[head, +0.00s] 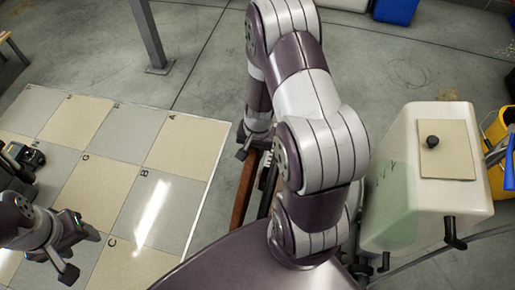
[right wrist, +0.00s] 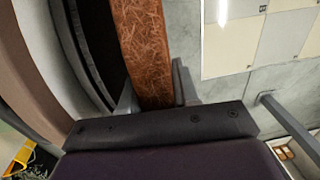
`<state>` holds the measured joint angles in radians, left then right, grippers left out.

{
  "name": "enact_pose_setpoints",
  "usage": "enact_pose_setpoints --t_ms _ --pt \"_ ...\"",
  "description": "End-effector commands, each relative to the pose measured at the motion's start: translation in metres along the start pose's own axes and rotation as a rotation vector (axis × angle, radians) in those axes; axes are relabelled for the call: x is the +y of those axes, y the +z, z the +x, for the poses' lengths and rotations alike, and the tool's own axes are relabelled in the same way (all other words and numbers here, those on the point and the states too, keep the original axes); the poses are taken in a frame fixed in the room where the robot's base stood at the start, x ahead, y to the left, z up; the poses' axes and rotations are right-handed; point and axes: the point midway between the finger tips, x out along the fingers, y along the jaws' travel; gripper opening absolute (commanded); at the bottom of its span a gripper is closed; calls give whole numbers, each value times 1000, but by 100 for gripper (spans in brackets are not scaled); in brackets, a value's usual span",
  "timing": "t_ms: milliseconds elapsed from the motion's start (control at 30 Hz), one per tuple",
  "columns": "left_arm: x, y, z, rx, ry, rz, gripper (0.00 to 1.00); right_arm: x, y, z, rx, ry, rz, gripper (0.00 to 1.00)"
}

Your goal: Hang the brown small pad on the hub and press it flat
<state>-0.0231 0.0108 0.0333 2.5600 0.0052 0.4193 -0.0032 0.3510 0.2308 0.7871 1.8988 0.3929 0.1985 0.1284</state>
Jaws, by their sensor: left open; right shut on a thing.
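The brown pad (right wrist: 142,45) shows in the right wrist view as a rough, fibrous brown band between the two fingers of my right gripper (right wrist: 155,95), which is shut on it. In the head view the pad (head: 243,190) is a thin brown edge left of my right arm, clear of the tile mat. My left gripper (head: 80,256) is open and empty over the mat at the lower left. A black knob (head: 433,142) stands on a tan square plate; I cannot tell whether it is the hub.
The tan plate (head: 456,163) is on a white container (head: 395,210) at the right. A lettered tile mat (head: 185,150) lies at the left. A yellow bin (head: 497,125) and a blue bin (head: 396,8) stand beyond.

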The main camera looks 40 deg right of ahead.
Motion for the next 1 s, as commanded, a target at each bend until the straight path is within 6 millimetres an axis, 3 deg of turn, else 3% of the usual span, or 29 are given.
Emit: enact_pose_setpoints --t_ms 433,667,1000 --pt "0 -2 -21 0 0 0 56 -32 0 -3 2 -1 -2 0" --pt "0 -3 -24 0 0 0 56 -39 0 -1 2 -1 -1 0" --pt "0 -6 -52 0 0 0 56 -72 0 -5 0 0 -2 0"
